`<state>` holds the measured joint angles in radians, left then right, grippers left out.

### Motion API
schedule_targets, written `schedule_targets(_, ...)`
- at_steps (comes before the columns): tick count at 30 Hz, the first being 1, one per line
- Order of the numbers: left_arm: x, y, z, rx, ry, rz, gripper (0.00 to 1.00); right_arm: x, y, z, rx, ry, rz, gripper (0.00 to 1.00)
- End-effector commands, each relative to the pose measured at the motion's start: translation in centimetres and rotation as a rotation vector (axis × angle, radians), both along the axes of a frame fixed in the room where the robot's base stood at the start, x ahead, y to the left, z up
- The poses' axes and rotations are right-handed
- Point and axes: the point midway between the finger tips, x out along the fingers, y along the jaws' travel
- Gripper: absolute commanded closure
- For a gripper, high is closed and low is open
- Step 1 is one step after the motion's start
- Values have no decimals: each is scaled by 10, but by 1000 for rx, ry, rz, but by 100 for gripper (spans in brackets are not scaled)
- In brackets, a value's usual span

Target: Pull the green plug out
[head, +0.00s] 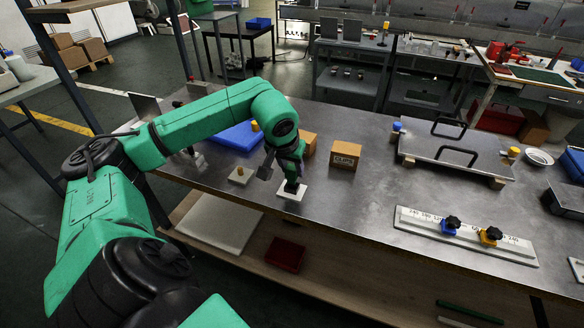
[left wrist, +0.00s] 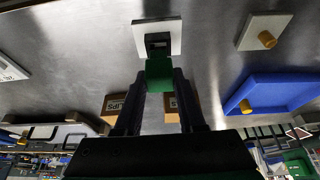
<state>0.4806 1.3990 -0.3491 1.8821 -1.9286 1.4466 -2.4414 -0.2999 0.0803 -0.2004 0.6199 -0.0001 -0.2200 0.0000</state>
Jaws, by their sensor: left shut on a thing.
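The green plug (left wrist: 160,72) sits between the two fingers of my left gripper (left wrist: 159,82) in the left wrist view. My left gripper (head: 291,184) is shut on it, low over the table. A small white base plate (left wrist: 142,42) with a dark block (left wrist: 158,40) lies just beyond the plug. The same white base (head: 290,194) shows under the gripper in the head view. Whether the plug is still seated in the dark block or apart from it, I cannot tell. In the head view the plug is hard to make out. My right gripper is not in view.
A blue tray (head: 228,138) holds a yellow peg. Brown boxes (head: 345,156) stand behind. A handled metal plate (head: 455,157) and a white strip with knobs (head: 465,240) lie to the right.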

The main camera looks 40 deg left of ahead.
Motion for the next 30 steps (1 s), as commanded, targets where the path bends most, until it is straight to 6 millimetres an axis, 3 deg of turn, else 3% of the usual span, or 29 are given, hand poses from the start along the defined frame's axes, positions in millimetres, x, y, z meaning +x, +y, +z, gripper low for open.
schedule_targets(5, 0, 0, 6, 0, -1, 0, 100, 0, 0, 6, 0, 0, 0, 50)
schedule_targets(17, 0, 0, 46, 1, 0, 0, 100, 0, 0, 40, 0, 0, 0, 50)
schedule_targets(30, 0, 0, 45, 0, 0, 0, 100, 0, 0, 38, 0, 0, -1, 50)
